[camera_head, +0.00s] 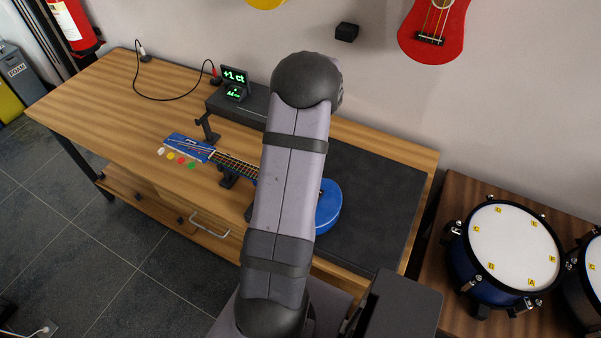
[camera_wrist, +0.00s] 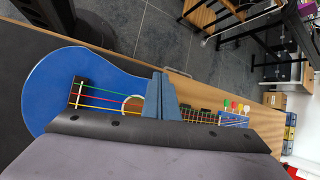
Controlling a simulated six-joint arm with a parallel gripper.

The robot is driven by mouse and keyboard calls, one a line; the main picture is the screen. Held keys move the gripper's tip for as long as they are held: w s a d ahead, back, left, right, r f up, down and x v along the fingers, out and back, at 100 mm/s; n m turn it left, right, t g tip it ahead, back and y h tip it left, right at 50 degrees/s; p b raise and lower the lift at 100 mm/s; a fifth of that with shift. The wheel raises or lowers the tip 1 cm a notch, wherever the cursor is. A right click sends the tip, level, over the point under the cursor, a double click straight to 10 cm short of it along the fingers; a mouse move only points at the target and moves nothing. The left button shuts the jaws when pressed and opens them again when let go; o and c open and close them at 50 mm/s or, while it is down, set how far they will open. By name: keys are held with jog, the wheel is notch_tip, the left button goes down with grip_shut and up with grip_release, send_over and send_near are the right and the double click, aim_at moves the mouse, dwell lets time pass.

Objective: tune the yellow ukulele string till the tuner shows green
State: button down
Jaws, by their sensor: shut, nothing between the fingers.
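The blue ukulele (camera_head: 328,206) lies on stands on the workbench, its middle hidden by my arm. Its headstock (camera_head: 188,146) points left, with white, yellow (camera_head: 170,156), red and green peg buttons along its near side. In the wrist view its body (camera_wrist: 45,92) and coloured strings (camera_wrist: 100,98) show, with small coloured peg buttons at the far end. The tuner (camera_head: 235,76) stands behind the headstock; its screen reads "+1 ct" in green. My gripper (camera_wrist: 159,78) is shut and empty, in front of the ukulele in the wrist view. My arm hides it in the head view.
A black cable (camera_head: 178,98) runs over the bench's back left. A dark mat (camera_head: 375,190) covers the right side. Drums (camera_head: 515,245) stand at the right, and a red ukulele (camera_head: 436,25) hangs on the wall.

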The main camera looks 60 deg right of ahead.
jog(key=s+d+r+m+t+p, duration=0.2)
jog(key=s+d+r+m+p, duration=0.1)
jog(key=s+d+r+p, duration=0.3)
jog(key=shift+s+r+t+p, duration=0.2)
jog(key=shift+r+t+p, duration=0.2)
jog(key=shift+r, duration=0.15)
jog(key=shift+f, duration=0.15)
jog(key=shift+f+b, duration=3.3)
jog(key=shift+f, duration=1)
jog(key=shift+f, duration=0.15)
jog(key=shift+f, duration=0.25)
jog(key=shift+f+b, duration=0.3)
jog(key=shift+b, duration=0.05)
jog(key=shift+r, duration=0.2)
jog(key=shift+r+p, duration=0.55)
